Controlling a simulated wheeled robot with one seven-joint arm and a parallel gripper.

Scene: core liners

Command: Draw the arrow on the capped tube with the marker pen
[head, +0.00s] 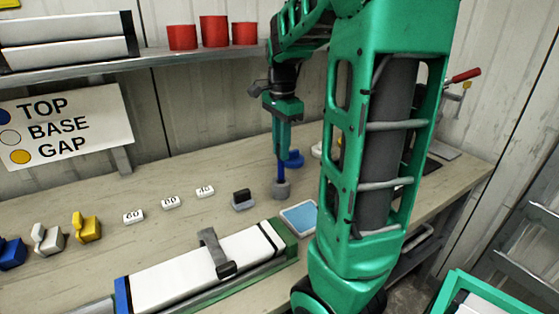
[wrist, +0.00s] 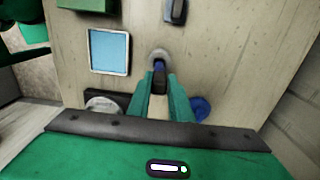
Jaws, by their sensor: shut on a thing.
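The capped tube (head: 180,276) is a long white cylinder lying in a green-sided cradle at the front of the bench. It has a blue cap (head: 122,296) at its left end and a dark band near its right end. A grey clip (head: 217,254) sits over it. No arrow can be made out on it. My gripper (head: 281,148) points down and is shut on the blue marker pen (head: 281,172). The pen is upright, its lower end at a small grey round holder (head: 281,189). In the wrist view, the pen (wrist: 159,70) shows between my fingertips (wrist: 160,88), over the holder (wrist: 160,54).
A light-blue pad (head: 299,216) lies right of the tube. A grey block with a black top (head: 243,199) stands left of the holder. A blue round piece (head: 295,158) is behind my gripper. White number tags (head: 170,202) and coloured clips (head: 86,227) stand left.

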